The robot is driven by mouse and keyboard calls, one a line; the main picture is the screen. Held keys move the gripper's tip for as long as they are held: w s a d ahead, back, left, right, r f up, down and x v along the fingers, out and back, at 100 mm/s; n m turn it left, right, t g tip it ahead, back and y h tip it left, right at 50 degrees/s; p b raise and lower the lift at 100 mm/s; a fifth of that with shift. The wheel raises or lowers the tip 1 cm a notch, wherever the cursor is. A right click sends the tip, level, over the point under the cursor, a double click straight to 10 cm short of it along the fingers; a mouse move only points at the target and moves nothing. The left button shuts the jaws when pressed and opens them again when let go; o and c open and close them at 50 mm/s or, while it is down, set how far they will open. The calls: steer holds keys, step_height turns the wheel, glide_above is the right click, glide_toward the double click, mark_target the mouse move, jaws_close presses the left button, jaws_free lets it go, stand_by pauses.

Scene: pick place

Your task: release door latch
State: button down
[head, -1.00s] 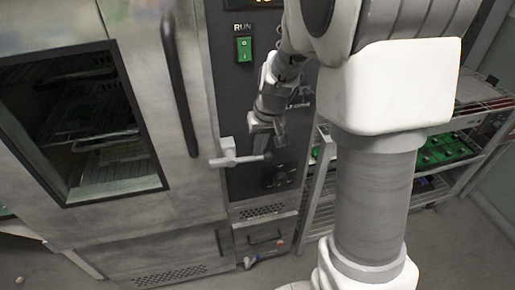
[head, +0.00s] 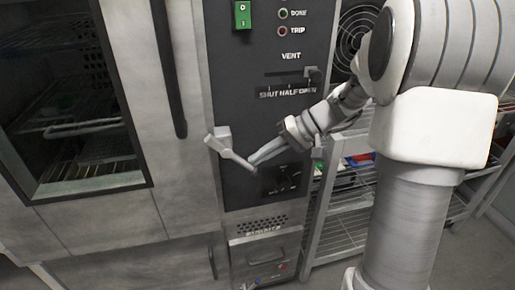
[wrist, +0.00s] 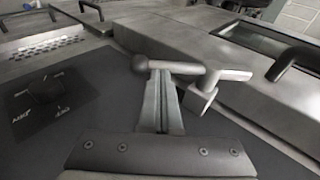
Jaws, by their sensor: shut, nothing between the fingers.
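The door latch (head: 222,140) is a pale metal block with a lever (head: 240,160), at the seam between the oven door (head: 180,185) and the dark control panel (head: 240,105). The lever slopes down to the right. My gripper (head: 256,158) is shut and empty, with its fingertips beside the upper right side of the lever near its free end. In the wrist view my fingers (wrist: 163,100) point up to the lever (wrist: 182,68), seemingly against it near its rounded end; contact is not certain. The latch block (wrist: 202,95) lies right of the fingers.
A dark vertical door handle (head: 170,75) and a window (head: 70,110) are on the door. The panel has a green switch (head: 242,14), a vent slider (head: 312,75) and a dark knob (head: 285,178) close below my gripper. A wire rack (head: 345,225) stands at the right.

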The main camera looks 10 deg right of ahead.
mark_target(257, 167)
steer(key=f+y+b, duration=0.1)
steer(key=a+f+y+b, duration=0.1)
steer(key=y+b, duration=0.1)
steer(key=f+y+b, duration=0.1)
steer(key=shift+a+f+m+y+b, duration=0.2)
steer(key=shift+a+m+y+b, duration=0.1)
steer(key=shift+a, duration=0.05)
steer(key=shift+a+f+t+y+b, duration=0.4)
steer(key=shift+a+y+b, duration=0.25)
steer(key=shift+y, duration=0.35)
steer(key=shift+a+f+b, duration=0.1)
steer(key=shift+a+b, duration=0.25)
steer(key=shift+a, duration=0.2)
